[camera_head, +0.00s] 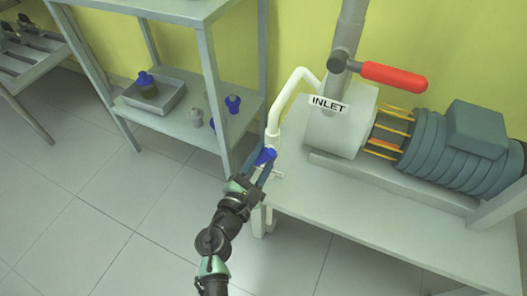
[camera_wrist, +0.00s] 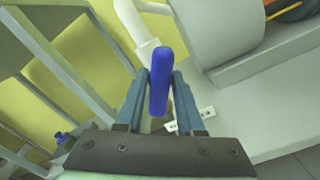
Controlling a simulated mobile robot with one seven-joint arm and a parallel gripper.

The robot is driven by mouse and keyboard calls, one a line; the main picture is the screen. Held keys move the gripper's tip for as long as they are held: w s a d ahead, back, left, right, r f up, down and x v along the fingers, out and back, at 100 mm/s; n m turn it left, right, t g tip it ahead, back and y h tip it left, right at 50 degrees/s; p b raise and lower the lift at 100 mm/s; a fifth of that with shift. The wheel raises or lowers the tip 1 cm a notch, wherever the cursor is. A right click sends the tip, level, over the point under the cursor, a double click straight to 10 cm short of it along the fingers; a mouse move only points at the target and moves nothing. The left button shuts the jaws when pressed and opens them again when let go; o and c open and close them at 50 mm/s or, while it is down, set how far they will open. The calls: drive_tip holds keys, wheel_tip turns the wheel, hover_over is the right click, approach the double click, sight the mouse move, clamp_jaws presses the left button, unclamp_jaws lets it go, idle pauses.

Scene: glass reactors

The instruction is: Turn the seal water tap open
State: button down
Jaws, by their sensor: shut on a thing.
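The seal water tap has a blue handle (camera_head: 265,156) on a white pipe (camera_head: 285,104) that runs up to the pump (camera_head: 336,125) beside the INLET label (camera_head: 328,104). In the wrist view the blue handle (camera_wrist: 160,80) stands between the two fingers, long side pointing away from the palm. My gripper (camera_head: 262,168) is shut on the handle, one finger against each side. The tap body is mostly hidden behind the handle and fingers.
A red lever (camera_head: 394,76) sits on the grey inlet pipe above the pump. The blue-grey motor (camera_head: 460,150) fills the bench's right side. A shelf rack (camera_head: 175,122) with a tray and blue-capped bottles stands close at left. The floor in front is clear.

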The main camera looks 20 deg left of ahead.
drive_tip(key=n+p, duration=0.2)
drive_tip(key=n, duration=0.3)
drive_tip(key=shift+n+p, duration=0.3)
drive_tip(key=shift+p, duration=0.05)
drive_tip(key=shift+f, duration=0.1)
idle(0.4)
drive_tip(key=c, duration=0.7)
unclamp_jaws()
drive_tip(key=s+p, duration=0.1)
drive_tip(key=s, duration=0.3)
drive_tip(key=s+p, duration=0.1)
drive_tip(key=s, duration=0.3)
drive_tip(key=s+p, duration=0.1)
drive_tip(key=s, duration=0.4)
drive_tip(key=shift+a, duration=0.25)
